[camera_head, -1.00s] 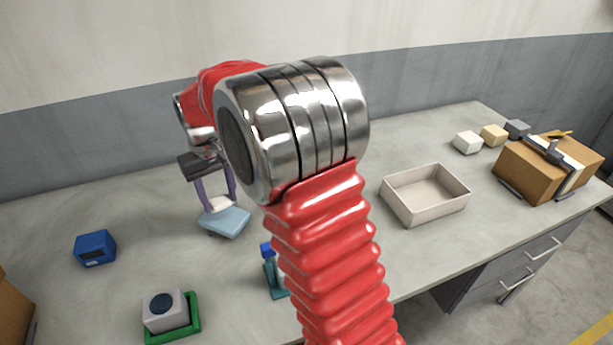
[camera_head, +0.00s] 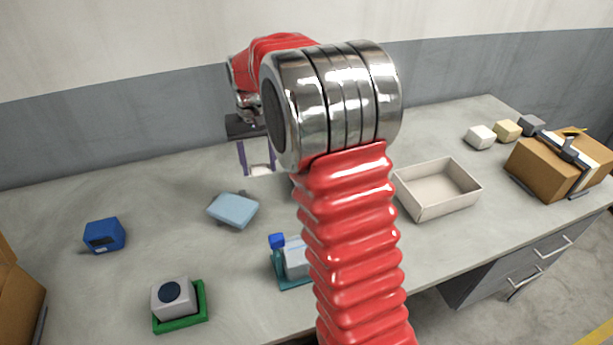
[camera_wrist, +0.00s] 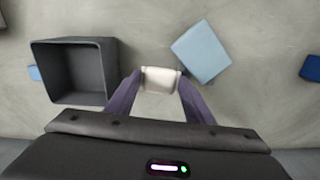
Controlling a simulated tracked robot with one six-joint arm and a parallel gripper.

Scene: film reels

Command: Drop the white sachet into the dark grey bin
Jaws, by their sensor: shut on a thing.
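My gripper (camera_head: 257,168) is shut on the white sachet (camera_head: 261,170), above the table and up and right of the light blue block. In the wrist view the sachet (camera_wrist: 160,79) sits between my two fingertips. The dark grey bin (camera_wrist: 108,72) is an open square box just left of my gripper in the wrist view, and its inside looks empty. The sachet is beside the bin there, not over its opening. In the head view the bin is hidden behind my arm.
The light blue block (camera_head: 233,210) lies near my gripper. A dark blue box (camera_head: 104,236), a green tray (camera_head: 180,324) with a grey cube, and a blue-capped bottle (camera_head: 293,258) stand nearer. A beige tray (camera_head: 437,205) and cardboard box (camera_head: 545,170) are right.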

